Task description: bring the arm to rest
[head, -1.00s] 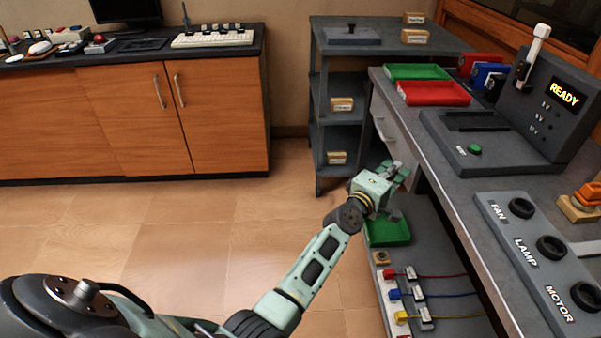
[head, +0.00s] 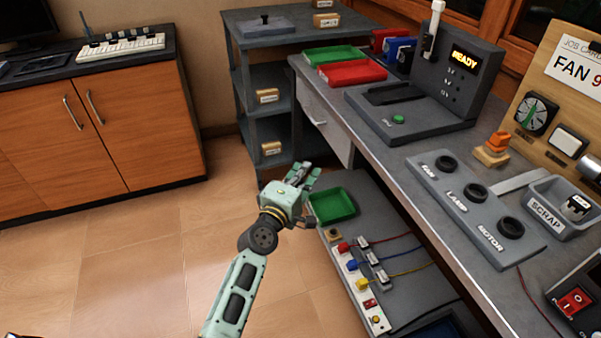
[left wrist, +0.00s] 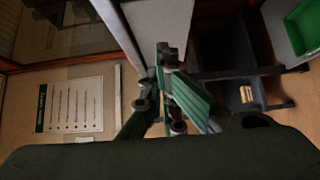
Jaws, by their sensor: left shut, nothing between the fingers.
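My left gripper (head: 304,174) is at the end of the pale green arm in the middle of the head view. It is shut and empty, in the air in front of the bench's drawer (head: 325,120) and beside the green tray (head: 333,205) on the lower shelf. In the left wrist view the closed fingers (left wrist: 180,95) show at the centre with nothing between them. My right gripper is not in view.
The grey workbench (head: 400,148) on the right holds red and green trays, a READY console (head: 430,95), a FAN/LAMP/MOTOR panel (head: 475,205) and a SCRAP bin (head: 560,208). A dark shelf rack (head: 285,40) stands behind. Open tiled floor (head: 130,260) lies to the left.

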